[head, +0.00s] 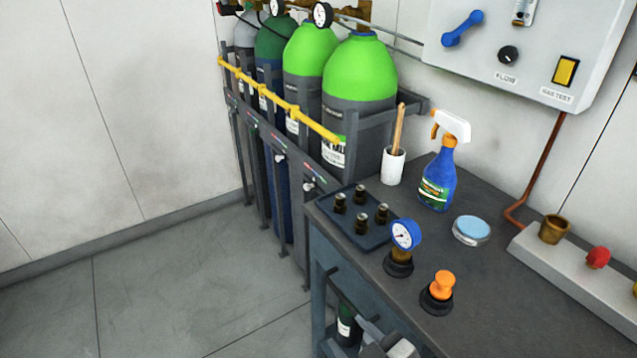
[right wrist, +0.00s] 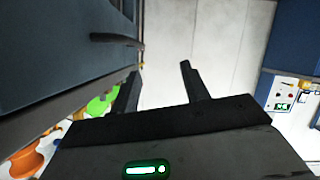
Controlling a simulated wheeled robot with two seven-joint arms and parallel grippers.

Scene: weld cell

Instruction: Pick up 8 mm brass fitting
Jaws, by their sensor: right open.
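No size markings are readable, so I cannot tell which is 8 mm. My right gripper (head: 362,338) is low at the bottom of the head view, beside the bench front and below the bench top, partly cut off. In the right wrist view its two fingers (right wrist: 160,72) are apart with nothing between them. The fittings do not show in the wrist view. My left gripper is not in view.
On the bench top (head: 470,285) are a blue gauge (head: 404,235), an orange knob (head: 443,284), a round tin (head: 471,231), a spray bottle (head: 438,180) and a white cup (head: 393,166). Gas cylinders (head: 357,75) stand in a rack behind. The floor at left is clear.

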